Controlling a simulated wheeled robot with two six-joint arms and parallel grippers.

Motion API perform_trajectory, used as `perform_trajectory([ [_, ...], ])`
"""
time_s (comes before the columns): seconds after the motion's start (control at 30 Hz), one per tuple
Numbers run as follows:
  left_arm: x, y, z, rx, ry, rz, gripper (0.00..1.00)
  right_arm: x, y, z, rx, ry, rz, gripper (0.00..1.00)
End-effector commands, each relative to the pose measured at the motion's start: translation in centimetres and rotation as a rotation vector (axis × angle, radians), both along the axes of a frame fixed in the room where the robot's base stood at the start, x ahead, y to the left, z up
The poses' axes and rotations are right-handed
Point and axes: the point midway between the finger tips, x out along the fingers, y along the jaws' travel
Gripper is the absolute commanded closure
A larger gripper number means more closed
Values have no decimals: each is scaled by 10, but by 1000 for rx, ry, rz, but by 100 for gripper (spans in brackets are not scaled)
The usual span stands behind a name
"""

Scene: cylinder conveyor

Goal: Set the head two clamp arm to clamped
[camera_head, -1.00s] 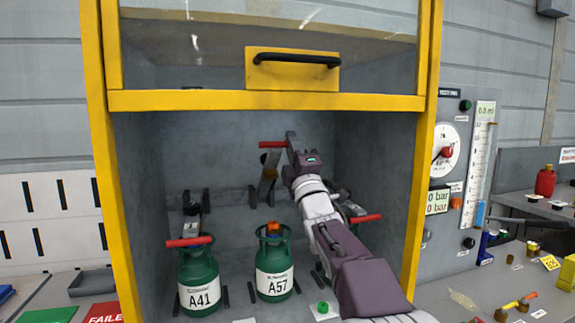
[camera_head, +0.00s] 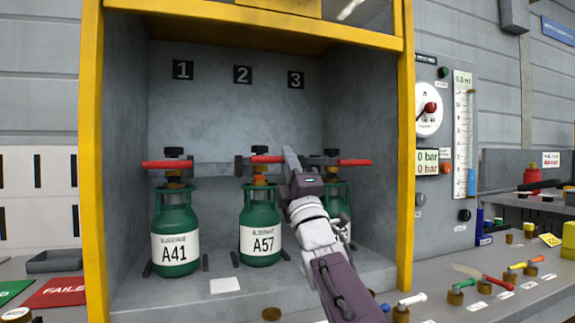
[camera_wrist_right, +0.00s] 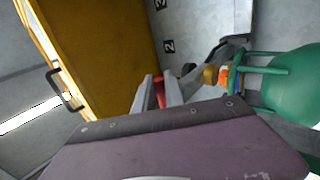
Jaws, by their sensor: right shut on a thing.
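The head two clamp arm (camera_head: 258,170) is below the number 2 plate, over the green cylinder A57 (camera_head: 262,225). Its red handle (camera_head: 267,159) lies roughly level with the red handles of the neighbouring clamp arms. The clamp arm is down at the cylinder's valve top; exact contact there is too small to tell. My right gripper (camera_head: 291,159) reaches in from the lower right and is shut on the red handle's right end. In the right wrist view the red handle (camera_wrist_right: 159,93) shows between the fingers (camera_wrist_right: 160,97). My left gripper is not in view.
Cylinder A41 (camera_head: 176,230) stands on the left under a lowered red-handled clamp arm (camera_head: 167,164). A third cylinder (camera_head: 339,204) is partly behind my right arm. Yellow frame posts (camera_head: 92,170) bound the bay. A gauge panel (camera_head: 447,150) stands on the right.

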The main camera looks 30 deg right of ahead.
Motion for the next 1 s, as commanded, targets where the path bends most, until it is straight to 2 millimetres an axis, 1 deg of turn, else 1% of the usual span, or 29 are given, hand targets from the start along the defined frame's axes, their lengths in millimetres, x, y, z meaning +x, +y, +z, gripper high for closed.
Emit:
perform_trajectory([
  [0.03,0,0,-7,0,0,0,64,2,-1,-9,2,6,-1,100],
  [0.1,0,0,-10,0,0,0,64,2,-1,-11,2,7,-1,100],
  [0.6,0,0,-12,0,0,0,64,3,-1,-15,4,10,0,100],
  [0.63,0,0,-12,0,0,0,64,3,-1,-15,4,11,0,83],
  [0.67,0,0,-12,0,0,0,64,3,-1,-15,4,11,0,75],
  [0.7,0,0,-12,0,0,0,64,3,-1,-15,4,10,0,64],
  [1.0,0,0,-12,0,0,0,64,1,0,-13,2,5,1,64],
])
